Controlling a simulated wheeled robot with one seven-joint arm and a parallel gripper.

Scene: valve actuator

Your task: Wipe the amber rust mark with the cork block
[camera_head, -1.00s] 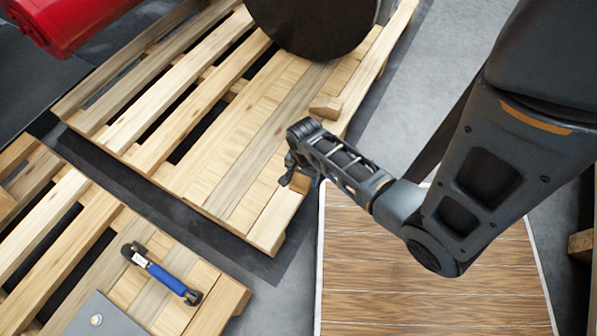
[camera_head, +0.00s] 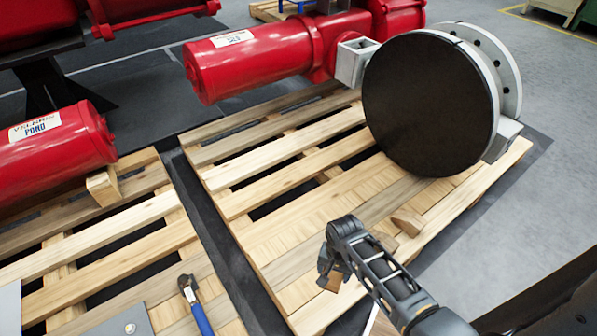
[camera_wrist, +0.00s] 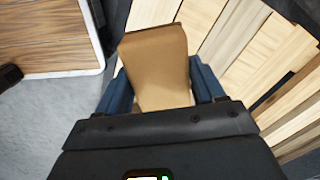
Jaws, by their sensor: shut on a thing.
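My gripper (camera_head: 329,277) is low over the near part of the right pallet in the head view. In the wrist view my gripper (camera_wrist: 160,92) is shut on a tan-brown block, the cork block (camera_wrist: 157,65), which sits between the two blue fingers. A small tan part of the cork block (camera_head: 335,283) shows beside the fingers in the head view. I cannot make out the amber rust mark in either view.
The right pallet (camera_head: 290,232) bears a large valve with a black disc (camera_head: 428,103) and a red actuator (camera_head: 262,60). A wooden wedge (camera_head: 408,222) lies near my arm. A blue-handled tool (camera_head: 196,308) lies on the left pallet. Grey floor at right is open.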

